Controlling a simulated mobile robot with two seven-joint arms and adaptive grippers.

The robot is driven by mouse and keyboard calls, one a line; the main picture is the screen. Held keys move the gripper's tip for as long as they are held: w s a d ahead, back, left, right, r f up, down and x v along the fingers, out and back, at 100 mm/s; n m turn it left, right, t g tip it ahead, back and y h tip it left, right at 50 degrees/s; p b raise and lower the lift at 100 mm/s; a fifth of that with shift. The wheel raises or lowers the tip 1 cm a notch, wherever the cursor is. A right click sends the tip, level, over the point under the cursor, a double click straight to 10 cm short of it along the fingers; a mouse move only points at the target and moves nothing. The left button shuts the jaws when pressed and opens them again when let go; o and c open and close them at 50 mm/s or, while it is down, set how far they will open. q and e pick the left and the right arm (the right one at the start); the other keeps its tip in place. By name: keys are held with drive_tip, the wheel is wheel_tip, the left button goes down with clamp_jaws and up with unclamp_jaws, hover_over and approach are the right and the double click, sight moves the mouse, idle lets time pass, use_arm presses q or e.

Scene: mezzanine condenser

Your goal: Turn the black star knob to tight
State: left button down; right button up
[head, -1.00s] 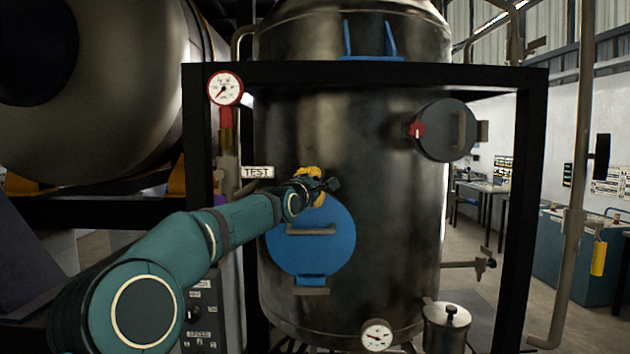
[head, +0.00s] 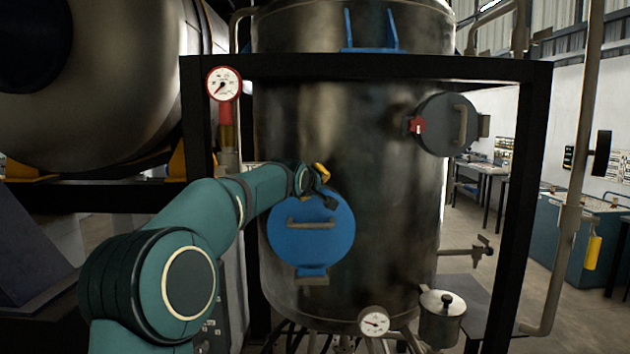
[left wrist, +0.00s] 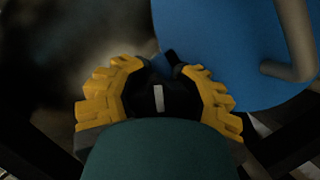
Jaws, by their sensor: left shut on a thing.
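The black star knob (left wrist: 158,97) shows in the left wrist view as a dark shape with a pale stripe, between my yellow fingers. My left gripper (left wrist: 158,100) is shut on it. In the head view my left gripper (head: 322,184) is at the top edge of the round blue hatch (head: 311,247) on the steel tank, and the wrist hides most of the knob. The hatch looks closed. My right gripper is in neither view.
The steel tank (head: 390,210) stands inside a black frame (head: 360,67). A red-rimmed gauge (head: 223,84) is on the left. A dark round cover (head: 442,126) with a red knob (head: 417,125) is at upper right. A lidded pot (head: 442,316) stands at lower right.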

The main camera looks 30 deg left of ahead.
use_arm(q)
drive_tip(key=m+g+y, duration=0.1)
drive_tip(key=m, duration=0.1)
drive_tip(key=m+g+y+b, duration=0.1)
drive_tip(key=m+y, duration=0.1)
drive_tip(key=m, duration=0.1)
drive_tip(key=a+m+g+y, duration=0.1)
drive_tip(key=m, duration=0.2)
drive_tip(key=shift+s+b, duration=0.25)
drive_tip(key=shift+b, duration=0.15)
drive_tip(key=shift+y, duration=0.3)
idle(0.4)
drive_tip(key=shift+c, duration=1.9)
unclamp_jaws()
drive_tip(key=shift+s+d, duration=0.1)
